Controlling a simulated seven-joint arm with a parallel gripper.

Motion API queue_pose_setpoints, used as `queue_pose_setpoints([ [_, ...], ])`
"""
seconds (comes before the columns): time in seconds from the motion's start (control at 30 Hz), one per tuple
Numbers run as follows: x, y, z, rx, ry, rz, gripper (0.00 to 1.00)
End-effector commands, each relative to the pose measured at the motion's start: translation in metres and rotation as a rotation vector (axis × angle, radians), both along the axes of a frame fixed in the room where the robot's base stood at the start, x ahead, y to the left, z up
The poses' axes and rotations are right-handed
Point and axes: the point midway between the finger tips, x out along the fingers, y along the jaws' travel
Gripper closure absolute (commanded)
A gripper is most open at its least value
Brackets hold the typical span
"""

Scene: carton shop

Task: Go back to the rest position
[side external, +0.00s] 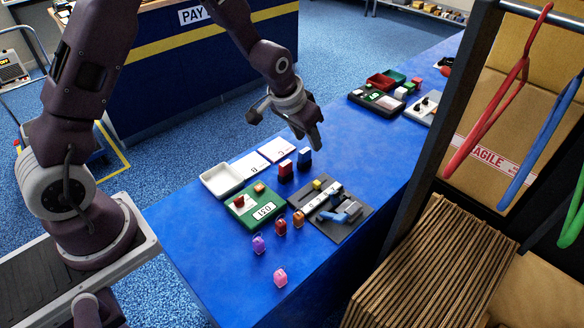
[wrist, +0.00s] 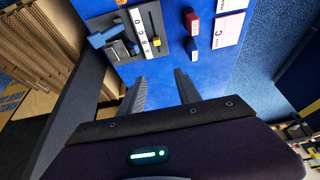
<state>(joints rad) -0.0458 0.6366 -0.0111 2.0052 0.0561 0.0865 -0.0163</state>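My gripper (side external: 316,143) is above the blue table (side external: 215,278), past the far side of the lettered cards in the side view. In the wrist view its two fingers (wrist: 159,80) stand apart with only blue tabletop between them, so it is open and empty. A red block (side external: 285,169) and a blue block (side external: 304,158) stand on the table below and in front of it. They also show in the wrist view, the red block (wrist: 193,22) above the blue block (wrist: 192,48). Nothing touches the fingers.
A grey fixture (side external: 347,222) with a yellow block, a green board (side external: 240,214) marked 031, a white tray (side external: 214,183) and white cards (side external: 278,149) lie on the table. Several small colored items (side external: 281,277) sit near its front. A dark rack post (side external: 440,130) and cardboard stack (side external: 430,270) stand right.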

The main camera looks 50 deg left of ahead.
Motion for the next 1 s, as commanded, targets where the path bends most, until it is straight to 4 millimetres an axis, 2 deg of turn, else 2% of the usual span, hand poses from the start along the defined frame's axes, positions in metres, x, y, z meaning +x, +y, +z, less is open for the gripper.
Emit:
queue_pose_setpoints([
  [0.03, -0.016, -0.001, 0.046, 0.005, -0.022, -0.001, 0.6],
  [0.1, -0.05, -0.004, 0.098, 0.007, -0.033, 0.001, 0.6],
  [0.17, -0.085, -0.006, 0.135, 0.007, -0.041, 0.003, 0.6],
  [0.2, -0.11, -0.007, 0.156, 0.007, -0.047, 0.003, 0.6],
  [0.27, -0.151, -0.009, 0.18, 0.004, -0.056, 0.004, 0.6],
  [0.3, -0.179, -0.011, 0.192, 0.004, -0.061, 0.004, 0.6],
  [0.43, -0.255, -0.014, 0.207, -0.005, -0.074, 0.001, 0.6],
  [0.5, -0.283, -0.016, 0.206, -0.01, -0.077, -0.001, 0.6],
  [0.6, -0.305, -0.017, 0.204, -0.013, -0.078, -0.004, 0.6],
  [0.7, -0.311, -0.017, 0.202, -0.014, -0.076, -0.004, 0.6],
  [1.0, -0.31, -0.017, 0.203, -0.014, -0.077, -0.004, 0.6],
])
